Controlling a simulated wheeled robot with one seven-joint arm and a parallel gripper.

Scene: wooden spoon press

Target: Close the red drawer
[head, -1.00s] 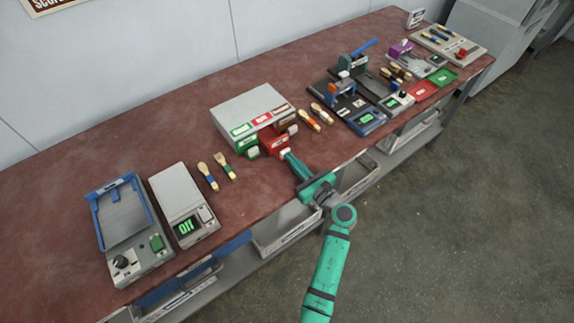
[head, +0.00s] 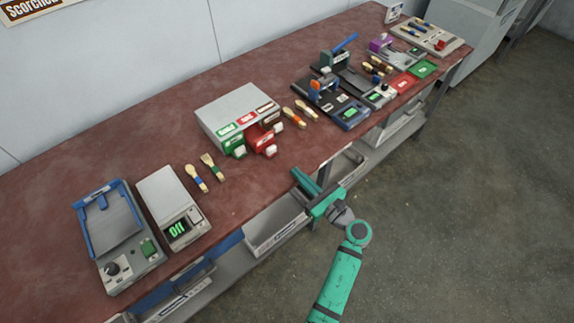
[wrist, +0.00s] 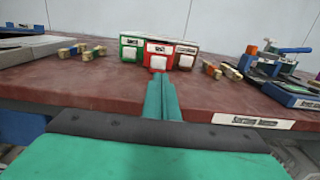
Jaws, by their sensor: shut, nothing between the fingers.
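A grey box (head: 238,108) on the table has small green, red and brown drawers. The red drawer (head: 260,138) stands out from the box front, with its white handle toward the table's front edge. It shows in the wrist view (wrist: 158,49), straight ahead of my fingers. The green drawer (head: 232,142) beside it also stands out. The brown drawer (head: 271,119) is on the right. My gripper (head: 295,171) is shut and empty at the table's front edge, apart from the red drawer. In the wrist view its fingers (wrist: 159,78) hide part of the drawer's lower area.
Wooden spoons with coloured bands (head: 293,117) lie right of the box, others (head: 205,173) to its left. A grey scale (head: 174,208) and blue-edged device (head: 118,236) stand at left. Presses (head: 322,92) stand at right. The table between my gripper and the drawers is clear.

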